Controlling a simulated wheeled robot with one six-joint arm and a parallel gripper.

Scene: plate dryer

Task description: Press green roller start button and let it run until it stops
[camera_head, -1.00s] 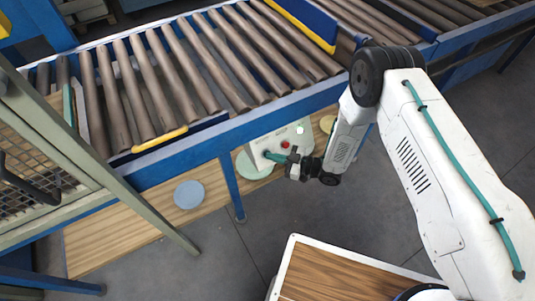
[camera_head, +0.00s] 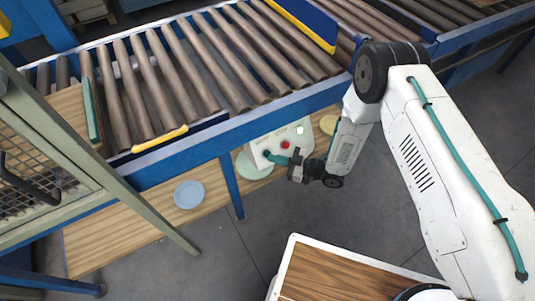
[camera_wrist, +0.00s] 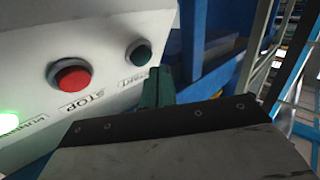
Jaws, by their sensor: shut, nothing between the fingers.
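The white control box (camera_head: 262,146) is under the conveyor edge. In the wrist view its front carries the dark green START button (camera_wrist: 138,52), the red STOP button (camera_wrist: 70,75) and a brightly lit green lamp (camera_wrist: 8,123) with a partly cut-off label. In the head view the red button (camera_head: 285,145) and lit lamp (camera_head: 299,130) show, while the START button is hidden by my gripper (camera_head: 270,157). My gripper is shut and empty, its teal fingers (camera_wrist: 158,88) just beside and below the START button; a small gap seems to show, but contact is hard to judge.
The roller conveyor (camera_head: 190,75) runs above the box with a blue frame (camera_head: 180,158). A wooden board with a teal edge (camera_head: 70,112) lies on the rollers at left, by a mesh cage (camera_head: 25,195). Plates (camera_head: 189,194) rest on a low wooden shelf (camera_head: 110,235).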

